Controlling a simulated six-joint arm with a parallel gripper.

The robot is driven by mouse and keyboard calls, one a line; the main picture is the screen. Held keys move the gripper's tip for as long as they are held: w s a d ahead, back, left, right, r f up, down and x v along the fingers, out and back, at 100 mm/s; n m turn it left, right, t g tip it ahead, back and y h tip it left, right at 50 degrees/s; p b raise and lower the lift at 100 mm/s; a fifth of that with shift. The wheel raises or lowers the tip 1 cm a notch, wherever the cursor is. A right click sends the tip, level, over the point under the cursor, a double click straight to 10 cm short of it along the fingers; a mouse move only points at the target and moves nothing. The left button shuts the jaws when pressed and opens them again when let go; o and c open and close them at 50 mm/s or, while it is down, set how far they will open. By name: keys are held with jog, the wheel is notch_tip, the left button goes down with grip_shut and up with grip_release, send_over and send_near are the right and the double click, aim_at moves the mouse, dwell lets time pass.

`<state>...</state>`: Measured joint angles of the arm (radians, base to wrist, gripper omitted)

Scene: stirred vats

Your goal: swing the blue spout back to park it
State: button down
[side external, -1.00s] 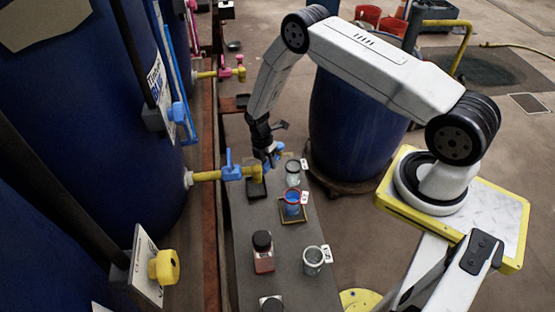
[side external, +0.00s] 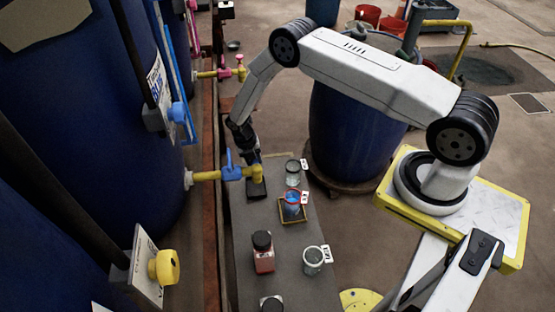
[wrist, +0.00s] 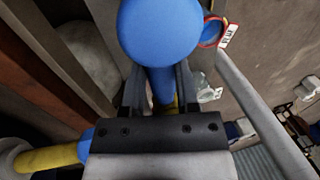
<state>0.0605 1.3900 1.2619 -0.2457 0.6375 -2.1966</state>
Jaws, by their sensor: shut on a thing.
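My gripper (wrist: 158,85) is shut on the blue spout's stem (wrist: 162,82), with its round blue end (wrist: 160,28) beyond the fingers in the wrist view. In the side view my gripper (side external: 248,155) is close above the yellow tap pipe (side external: 207,176), near its blue valve handle (side external: 229,165). The held blue part is mostly hidden there by the gripper. The pipe comes out of the big blue vat (side external: 100,110), and its yellow elbow (side external: 255,172) is above a black pad (side external: 256,190).
On the grey bench (side external: 285,237) stand a clear jar (side external: 293,177), a red-rimmed beaker of blue liquid (side external: 292,205) on a yellow-edged tray, a red bottle (side external: 263,253) and an empty-looking jar (side external: 313,261). A blue barrel (side external: 350,135) stands behind the bench. Another tap (side external: 229,72) is further back.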

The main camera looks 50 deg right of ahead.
jog(key=shift+w+a, duration=0.1)
dwell(0.4)
jog(key=shift+c, duration=1.8)
grip_release()
jog(key=shift+r, duration=0.15)
notch_tip(320, 180, up, 7)
jog(key=w+a, duration=0.1)
jog(key=shift+r, duration=0.2)
